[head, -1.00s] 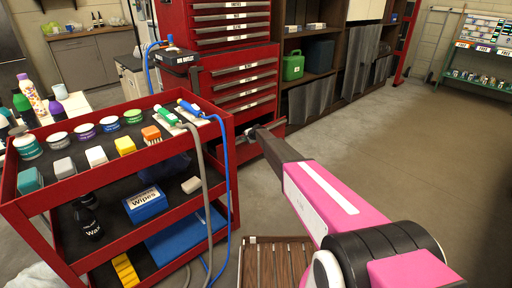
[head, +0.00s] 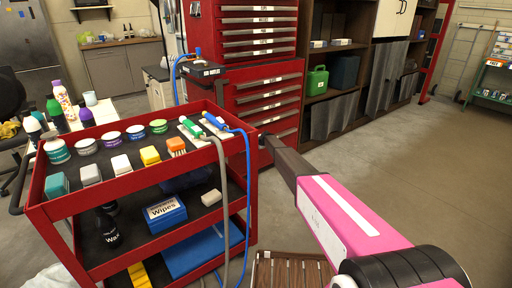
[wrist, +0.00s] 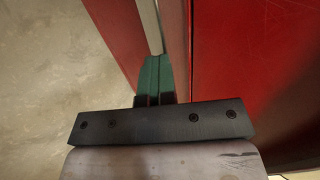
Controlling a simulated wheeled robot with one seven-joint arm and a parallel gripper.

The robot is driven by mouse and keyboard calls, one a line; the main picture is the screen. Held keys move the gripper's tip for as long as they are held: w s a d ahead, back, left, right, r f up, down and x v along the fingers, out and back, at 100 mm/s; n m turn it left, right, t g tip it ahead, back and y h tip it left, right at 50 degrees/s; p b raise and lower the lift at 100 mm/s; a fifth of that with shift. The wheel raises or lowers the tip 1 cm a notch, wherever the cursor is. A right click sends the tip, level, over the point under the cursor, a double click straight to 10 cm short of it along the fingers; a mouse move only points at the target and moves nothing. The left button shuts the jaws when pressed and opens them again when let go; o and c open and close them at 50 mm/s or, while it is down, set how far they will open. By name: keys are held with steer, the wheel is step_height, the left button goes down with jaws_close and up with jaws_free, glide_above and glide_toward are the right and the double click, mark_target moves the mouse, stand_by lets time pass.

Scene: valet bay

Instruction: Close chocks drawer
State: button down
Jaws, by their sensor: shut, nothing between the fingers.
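The red tool chest (head: 244,82) stands behind the red cart, with several drawers and pale pull strips. I cannot read which label marks the chocks drawer. Its lowest visible drawer (head: 285,131) is partly hidden by my arm and the cart. My gripper (head: 264,137) is at the chest's low front, small and mostly hidden in the head view. In the wrist view, the shut, empty fingers (wrist: 154,77) are at a red drawer front (wrist: 112,30) with a grey pull strip. A large red panel (wrist: 255,60) lies to the right, past a dark gap. Contact is unclear.
The red cart (head: 150,190) with bottles, tins, brushes and a blue wipes box stands close on the left. A slatted wooden item (head: 290,270) lies on the floor at the bottom. Shelving (head: 340,70) stands behind. The floor on the right is clear.

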steer(key=shift+w+a, duration=0.2)
steer(key=shift+w, duration=0.05)
steer(key=s+d+r, duration=0.7)
steer(key=s+d, duration=0.2)
steer(key=s, duration=0.2)
steer(key=s+d+r+n+g+h, duration=0.2)
steer(key=s+d, duration=0.6)
steer(key=s, duration=1.2)
steer(key=s+d+r+n+g+h, duration=0.2)
steer(key=s+d, duration=0.6)
steer(key=s, duration=1.2)
steer(key=s+d+r+n+g+h, duration=0.2)
steer(key=s+d, duration=0.6)
steer(key=s, duration=1.2)
step_height(320, 180, up, 3)
steer(key=n+g, duration=0.1)
steer(key=n, duration=0.2)
steer(key=shift+s+d+f+n, duration=0.15)
steer(key=shift+s+d+n, duration=0.2)
steer(key=shift+n, duration=0.05)
